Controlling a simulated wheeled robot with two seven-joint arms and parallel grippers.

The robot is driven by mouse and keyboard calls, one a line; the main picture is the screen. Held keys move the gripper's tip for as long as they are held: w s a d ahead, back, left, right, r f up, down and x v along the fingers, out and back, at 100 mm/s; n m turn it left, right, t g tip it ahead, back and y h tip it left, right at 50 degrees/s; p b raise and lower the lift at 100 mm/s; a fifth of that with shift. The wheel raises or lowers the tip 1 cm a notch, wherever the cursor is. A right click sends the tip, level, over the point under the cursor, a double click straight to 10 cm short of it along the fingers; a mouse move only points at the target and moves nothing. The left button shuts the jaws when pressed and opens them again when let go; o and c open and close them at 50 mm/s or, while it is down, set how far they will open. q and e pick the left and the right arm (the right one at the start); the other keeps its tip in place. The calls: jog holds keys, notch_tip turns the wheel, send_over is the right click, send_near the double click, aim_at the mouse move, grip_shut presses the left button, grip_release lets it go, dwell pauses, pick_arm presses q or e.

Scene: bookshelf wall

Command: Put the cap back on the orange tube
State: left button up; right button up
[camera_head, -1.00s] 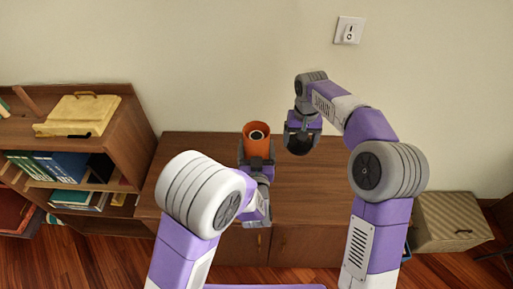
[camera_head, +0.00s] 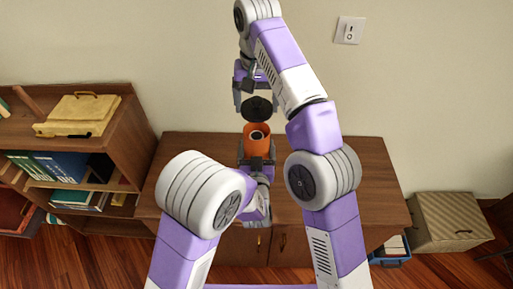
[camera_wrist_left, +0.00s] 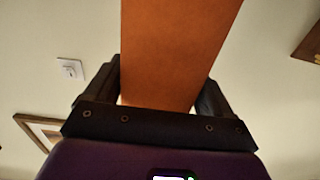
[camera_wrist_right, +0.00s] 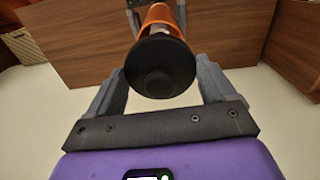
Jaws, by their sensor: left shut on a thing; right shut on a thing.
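The orange tube (camera_head: 257,130) stands upright with its open top facing up above the cabinet in the head view. My left gripper (camera_head: 256,163) is shut on the tube, and the tube fills the middle of the left wrist view (camera_wrist_left: 175,55). The dark round cap (camera_head: 258,108) is held just above the tube's mouth, apart from it in the head view. My right gripper (camera_head: 256,98) is shut on the cap and points down. In the right wrist view the cap (camera_wrist_right: 160,68) covers part of the tube (camera_wrist_right: 162,17) beyond it.
The brown cabinet (camera_head: 340,190) lies below both grippers, its right part clear. A bookshelf (camera_head: 135,130) with books and a yellow case (camera_head: 77,114) stands at left. A striped box (camera_head: 443,220) is at right. The wall with a switch (camera_head: 349,30) is behind.

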aim_at(257, 113)
jog(key=shift+f, duration=0.1)
dwell(0.3)
jog(key=shift+f, duration=1.9)
jog(key=shift+s, duration=0.1)
jog(key=shift+f, duration=0.9)
jog(key=shift+f, duration=0.6)
jog(key=o, duration=0.8)
jog(key=shift+o, duration=0.2)
jog(key=shift+r, duration=3.7)
